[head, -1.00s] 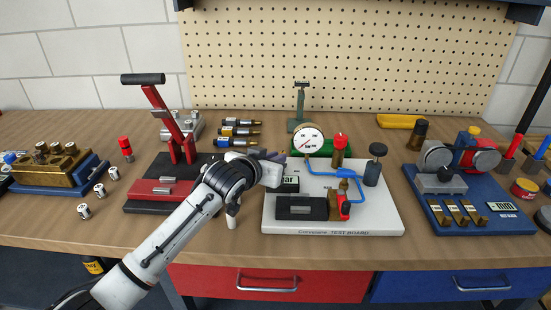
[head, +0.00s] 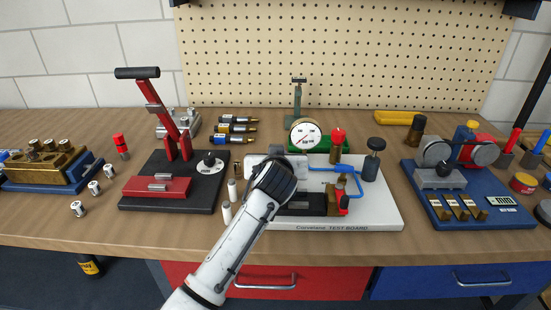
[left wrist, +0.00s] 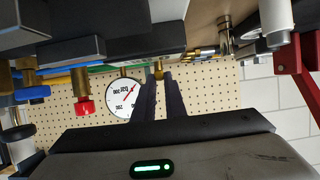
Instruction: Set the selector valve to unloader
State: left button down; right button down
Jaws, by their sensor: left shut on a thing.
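A black knob on a round white dial (head: 209,161) sits at the right of the dark press base; its markings are too small to read. The white test board (head: 340,221) carries a gauge (head: 305,134), a red-topped brass valve (head: 338,142) and blue tubing. My left gripper (left wrist: 159,84) is over the left part of the board, its tips hidden behind my wrist in the head view. In the left wrist view its dark fingers are close together, at a small brass part (left wrist: 158,69) below a dark block. My right gripper is not in view.
The red-handled press (head: 160,105) stands left of the arm. Small white cylinders (head: 227,212) stand close beside my wrist. A black-knobbed cylinder (head: 372,160) stands on the board's right side. A blue board (head: 470,222) with a motor lies further right. Bare wood shows along the front edge.

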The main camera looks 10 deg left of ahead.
pick_arm(q)
jog(key=c, duration=1.8)
grip_release()
jog(key=v, duration=1)
jog(key=shift+s, duration=0.15)
